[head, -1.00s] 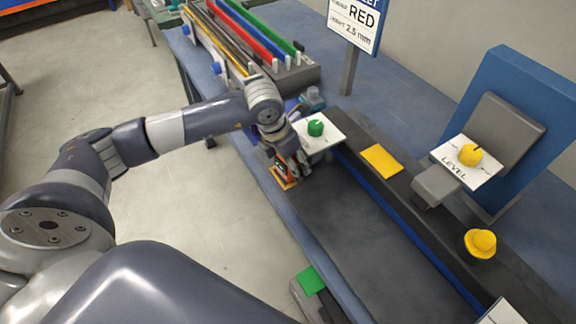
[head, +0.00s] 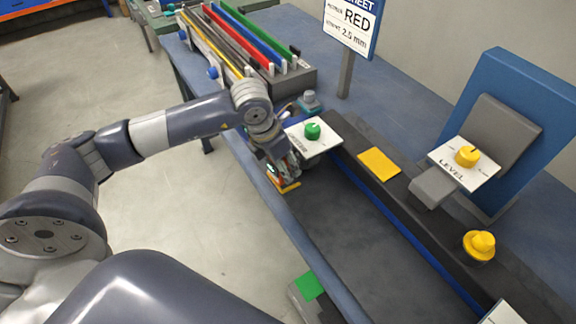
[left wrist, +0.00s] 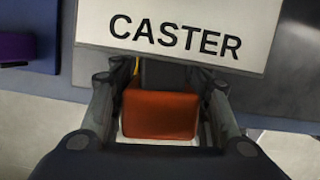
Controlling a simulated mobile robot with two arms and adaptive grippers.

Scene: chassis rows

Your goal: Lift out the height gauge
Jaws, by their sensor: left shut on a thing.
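My left gripper (left wrist: 163,112) is shut on an orange-red block (left wrist: 160,114), which I take to be the height gauge. In the left wrist view the block sits between the two fingers, and its lower end is hidden. I cannot tell whether the block touches the surface. My right gripper is not in view.
A white CASTER plate (left wrist: 175,30) with a green knob (head: 312,131) is close beside the left gripper. A rack of coloured strips (head: 290,80) stands behind. A LEVEL plate (head: 463,165), a yellow button (head: 480,244) and a sign (head: 352,25) stand right. The track's middle is clear.

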